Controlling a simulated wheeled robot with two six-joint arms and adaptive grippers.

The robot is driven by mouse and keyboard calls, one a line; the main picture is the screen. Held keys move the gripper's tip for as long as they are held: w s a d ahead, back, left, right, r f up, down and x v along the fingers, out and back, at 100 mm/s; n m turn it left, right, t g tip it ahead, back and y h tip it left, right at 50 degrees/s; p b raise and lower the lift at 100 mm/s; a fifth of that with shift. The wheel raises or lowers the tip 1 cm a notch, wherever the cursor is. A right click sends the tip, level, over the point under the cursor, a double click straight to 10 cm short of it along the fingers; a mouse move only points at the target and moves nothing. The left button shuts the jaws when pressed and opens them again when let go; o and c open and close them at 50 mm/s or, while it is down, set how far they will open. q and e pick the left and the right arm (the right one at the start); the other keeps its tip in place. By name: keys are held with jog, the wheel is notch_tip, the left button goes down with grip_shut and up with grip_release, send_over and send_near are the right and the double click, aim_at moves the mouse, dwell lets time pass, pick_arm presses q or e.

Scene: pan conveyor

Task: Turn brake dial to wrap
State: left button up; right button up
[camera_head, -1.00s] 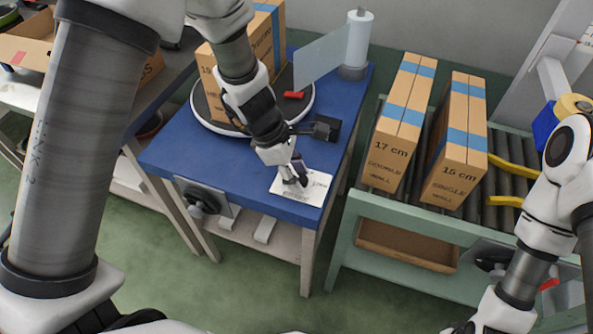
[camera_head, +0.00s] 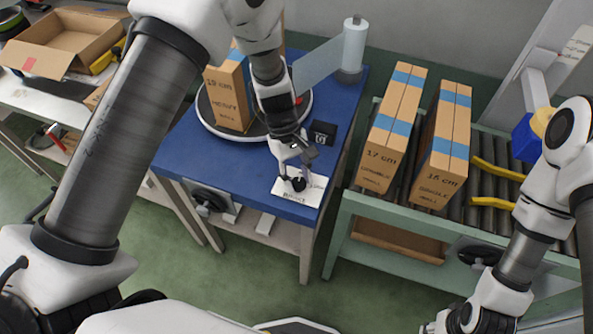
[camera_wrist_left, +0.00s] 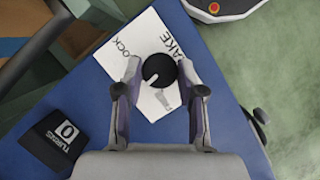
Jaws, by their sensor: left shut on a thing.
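The brake dial (camera_head: 298,185) is a small round black knob on a white label plate (camera_head: 315,190) at the front right corner of the blue table. In the left wrist view the dial (camera_wrist_left: 160,69) sits between my fingertips, with a white mark pointing to its lower left. The plate (camera_wrist_left: 126,52) reads "BRAKE" and "LOCK" there; the fingers hide part of it, and I cannot read "wrap". My left gripper (camera_head: 295,176) is shut on the dial from above. The end of my right arm (camera_head: 435,327) is at the bottom edge, mostly cut off.
A black counter (camera_wrist_left: 62,135) reading "TURNS 0" stands beside the plate. A turntable (camera_head: 205,112) with a tall carton (camera_head: 231,98) and a film roll (camera_head: 353,45) are behind. Cartons (camera_head: 391,135) stand on rollers at right. A crank (camera_head: 208,203) is on the table front.

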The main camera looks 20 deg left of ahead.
pick_arm(q)
jog(key=shift+m+g, duration=0.3)
jog(key=shift+m, duration=0.3)
jog(key=shift+f, duration=0.1)
jog(key=o, duration=1.1)
jog(key=shift+p, duration=0.3)
jog(key=v, duration=1.2)
jog(key=shift+d, duration=0.2)
